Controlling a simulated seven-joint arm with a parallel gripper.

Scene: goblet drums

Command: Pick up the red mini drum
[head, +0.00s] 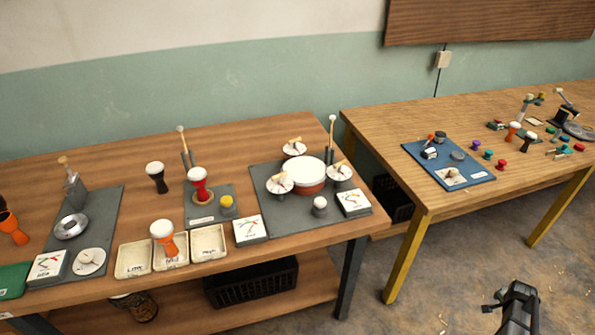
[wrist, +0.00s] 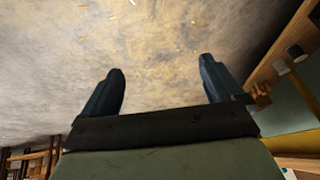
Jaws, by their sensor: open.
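A small red drum (head: 500,165) stands near the front edge of the right table (head: 420,185), just right of the blue mat. Another small red piece (head: 579,147) sits farther right. A larger red goblet drum with a white head (head: 199,185) stands on a grey mat on the left table. My gripper (wrist: 161,68) is open and empty, with bare floor beyond its fingers in the wrist view. In the head view it shows at the bottom right (head: 493,301), in front of the right table and apart from all the drums.
Small teal (head: 475,144) and purple (head: 488,154) drums stand close to the small red drum. The blue mat (head: 422,158) holds tools and a dial. An orange goblet drum (head: 513,131) stands behind.

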